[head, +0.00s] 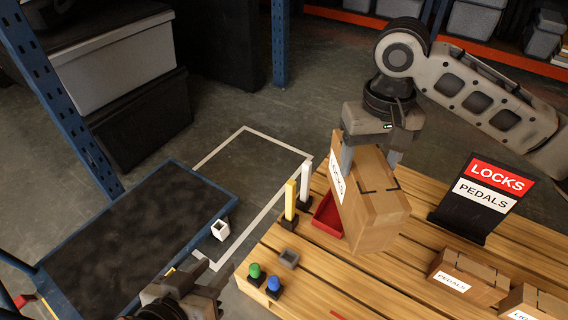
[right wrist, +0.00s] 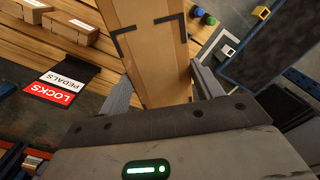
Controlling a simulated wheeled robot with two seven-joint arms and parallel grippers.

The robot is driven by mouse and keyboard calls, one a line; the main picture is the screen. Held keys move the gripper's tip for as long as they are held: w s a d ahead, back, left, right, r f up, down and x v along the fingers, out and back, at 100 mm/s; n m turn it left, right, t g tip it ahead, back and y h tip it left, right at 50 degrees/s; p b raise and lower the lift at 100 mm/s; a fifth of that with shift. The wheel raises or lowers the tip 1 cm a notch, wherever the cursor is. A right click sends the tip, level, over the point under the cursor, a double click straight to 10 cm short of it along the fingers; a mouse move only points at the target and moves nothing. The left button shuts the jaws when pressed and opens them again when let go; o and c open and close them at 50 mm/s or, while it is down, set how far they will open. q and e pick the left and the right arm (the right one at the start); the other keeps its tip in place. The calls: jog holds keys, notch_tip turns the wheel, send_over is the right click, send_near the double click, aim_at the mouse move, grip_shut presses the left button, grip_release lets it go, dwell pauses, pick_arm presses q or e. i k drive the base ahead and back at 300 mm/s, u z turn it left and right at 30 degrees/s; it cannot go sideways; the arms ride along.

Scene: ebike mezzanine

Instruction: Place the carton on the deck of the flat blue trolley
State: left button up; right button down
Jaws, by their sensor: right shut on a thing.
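The carton (head: 372,214) is a brown box with black corner marks and a white label that seems to read LOCKS. My right gripper (head: 372,155) is shut on its upper end and holds it tilted above the wooden pallet. The carton (right wrist: 153,55) also fills the middle of the right wrist view between the fingers. The flat blue trolley (head: 130,232), with a dark deck and blue rim, stands at the left, apart from the carton. My left gripper (head: 190,285) is low at the trolley's near right side; its finger opening is unclear.
A small white open box (head: 220,230) is at the trolley's right edge. The wooden pallet (head: 330,275) bears a red tray (head: 328,217), yellow (head: 290,200) and white posts, green and blue knobs, a LOCKS/PEDALS sign (head: 482,198) and smaller cartons (head: 467,278). A blue upright (head: 60,95) rises behind the trolley.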

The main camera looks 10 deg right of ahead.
aim_at(150, 246)
jog(key=k, duration=1)
jog(key=u, duration=1.7)
jog(key=i, duration=1.6)
jog(key=z, duration=0.7)
